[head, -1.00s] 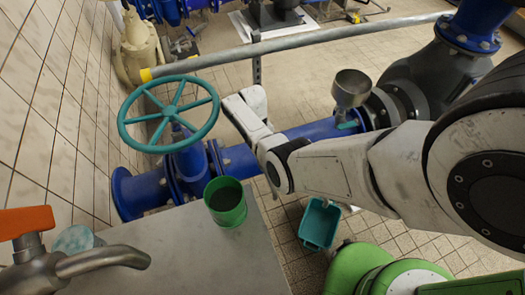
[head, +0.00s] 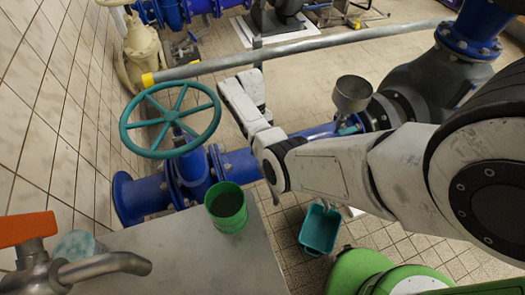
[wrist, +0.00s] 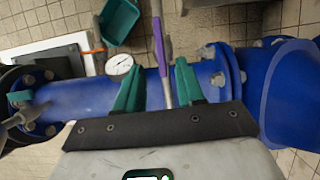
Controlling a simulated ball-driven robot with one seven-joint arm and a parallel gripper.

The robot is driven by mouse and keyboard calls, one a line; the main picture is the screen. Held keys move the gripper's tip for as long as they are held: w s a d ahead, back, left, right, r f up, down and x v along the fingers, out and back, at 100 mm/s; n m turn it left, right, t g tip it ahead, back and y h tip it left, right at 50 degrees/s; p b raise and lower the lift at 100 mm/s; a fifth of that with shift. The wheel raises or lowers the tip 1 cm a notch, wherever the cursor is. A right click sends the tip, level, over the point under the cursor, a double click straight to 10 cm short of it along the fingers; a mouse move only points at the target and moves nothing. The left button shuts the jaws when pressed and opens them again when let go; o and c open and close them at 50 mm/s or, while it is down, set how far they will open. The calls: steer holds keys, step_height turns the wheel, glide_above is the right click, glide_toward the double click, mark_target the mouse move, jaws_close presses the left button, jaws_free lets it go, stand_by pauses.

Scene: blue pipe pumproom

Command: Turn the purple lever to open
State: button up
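The purple lever (wrist: 158,38) shows in the wrist view as a thin upright bar, purple on one side and grey metal along the other. It stands above the blue pipe (wrist: 72,100). My gripper (wrist: 158,78) is open, with one teal finger on each side of the lever's line. I see gaps between the fingers and the lever; how deep the lever sits between them I cannot tell. In the head view my gripper end (head: 243,98) is over the blue pipe, and the lever is not visible there.
A round gauge (wrist: 120,64) sits just left of the lever. A teal bin (head: 320,229) is on the floor. A teal handwheel (head: 170,118), a green cup (head: 227,208), a metal funnel (head: 351,93) and a long grey pipe (head: 290,45) are around the arm.

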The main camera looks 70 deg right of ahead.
steer(key=v, duration=0.3)
steer(key=shift+r, duration=0.15)
stand_by(0.6)
